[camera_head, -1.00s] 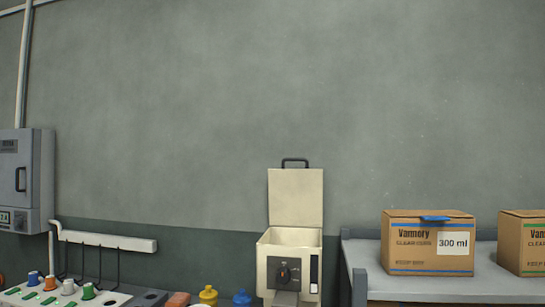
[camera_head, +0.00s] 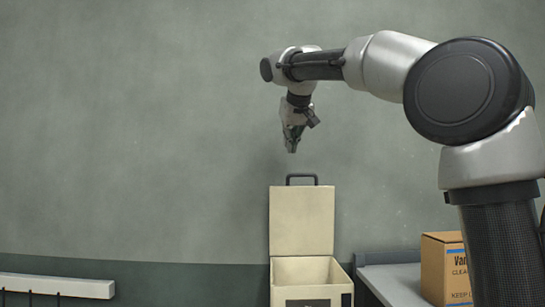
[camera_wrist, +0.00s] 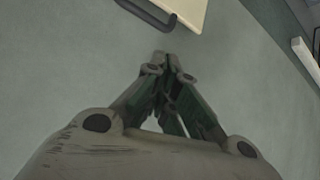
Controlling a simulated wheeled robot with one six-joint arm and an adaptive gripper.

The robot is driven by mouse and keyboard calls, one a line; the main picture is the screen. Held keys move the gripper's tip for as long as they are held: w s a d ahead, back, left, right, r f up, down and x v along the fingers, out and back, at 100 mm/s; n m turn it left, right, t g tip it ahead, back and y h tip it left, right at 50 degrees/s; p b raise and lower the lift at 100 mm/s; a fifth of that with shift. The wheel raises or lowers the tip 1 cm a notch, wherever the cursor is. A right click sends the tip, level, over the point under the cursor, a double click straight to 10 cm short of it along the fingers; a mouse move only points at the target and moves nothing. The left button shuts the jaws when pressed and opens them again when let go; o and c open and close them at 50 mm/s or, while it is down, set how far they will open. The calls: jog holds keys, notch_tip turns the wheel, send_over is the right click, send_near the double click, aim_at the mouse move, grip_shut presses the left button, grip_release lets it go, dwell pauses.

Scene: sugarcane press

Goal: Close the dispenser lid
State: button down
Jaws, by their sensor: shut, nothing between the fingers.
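The dispenser (camera_head: 312,272) is a cream box at the lower middle of the head view, cut off by the bottom edge. Its lid (camera_head: 301,222) stands upright and open at the back, with a dark handle (camera_head: 302,177) on its top edge. My gripper (camera_head: 291,150) is shut and empty, pointing down a little above the handle and slightly to its left. In the wrist view my shut fingertips (camera_wrist: 168,58) show just below the dark handle (camera_wrist: 150,15), apart from it in the picture. Part of the cream lid (camera_wrist: 185,8) shows at the top edge.
A grey wall fills the background. A grey shelf (camera_head: 395,283) with a cardboard box (camera_head: 445,268) stands to the right, partly behind my arm. A white rail (camera_head: 55,286) with hooks is at lower left. The space left of the lid is clear.

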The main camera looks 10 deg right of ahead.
jog(key=x, duration=0.9)
jog(key=shift+d+f, duration=0.15)
jog(key=shift+s, duration=0.1)
